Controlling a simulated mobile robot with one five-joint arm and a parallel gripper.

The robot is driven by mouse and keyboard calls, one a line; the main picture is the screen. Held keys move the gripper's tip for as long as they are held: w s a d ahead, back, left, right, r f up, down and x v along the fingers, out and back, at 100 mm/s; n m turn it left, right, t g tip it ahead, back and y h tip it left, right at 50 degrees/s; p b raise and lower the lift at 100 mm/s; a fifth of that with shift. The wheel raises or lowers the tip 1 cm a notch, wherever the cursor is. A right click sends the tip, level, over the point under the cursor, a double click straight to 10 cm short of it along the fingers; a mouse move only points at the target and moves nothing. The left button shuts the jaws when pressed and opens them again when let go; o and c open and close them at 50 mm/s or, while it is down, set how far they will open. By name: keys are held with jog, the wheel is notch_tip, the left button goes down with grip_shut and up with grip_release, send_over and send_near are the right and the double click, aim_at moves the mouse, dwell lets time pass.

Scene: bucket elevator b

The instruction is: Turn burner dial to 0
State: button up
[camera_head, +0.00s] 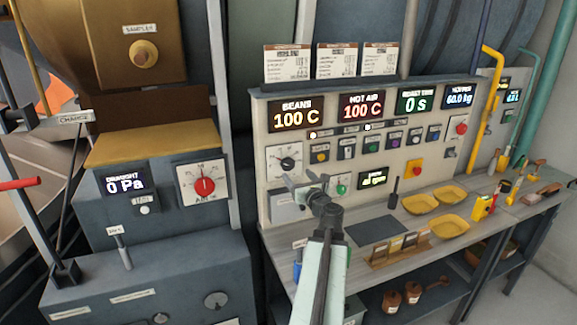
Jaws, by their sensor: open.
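A white square dial plate with a dark round knob (287,162) is on the left of the beige control panel. I take it for the burner dial, but its label and setting are too small to read. My gripper (304,185) is open and empty, just below and right of this dial in the picture. It appears apart from the knob, though the depth gap is hard to tell. My arm rises from the bottom middle and hides part of the lower panel. A second dial with a red knob (204,186), apparently labelled AIR, is on the grey cabinet at left.
Displays above the dial read BEANS 100 C (298,115) and HOT AIR 100 C (362,109). A row of small buttons (370,149) lies right of it. The workbench (350,268) below holds yellow trays (420,204) and a dark mat (376,231). A small lever (122,248) stands at left.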

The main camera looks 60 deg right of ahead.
aim_at(289, 166)
jog(key=x, duration=0.8)
jog(key=shift+w+a, duration=0.1)
jog(key=c, duration=1.3)
jog(key=shift+c, duration=0.2)
jog(key=shift+n, duration=0.4)
jog(key=n, duration=0.3)
jog(key=shift+n, duration=2.1)
jog(key=o, duration=1.3)
jog(key=shift+o, duration=0.2)
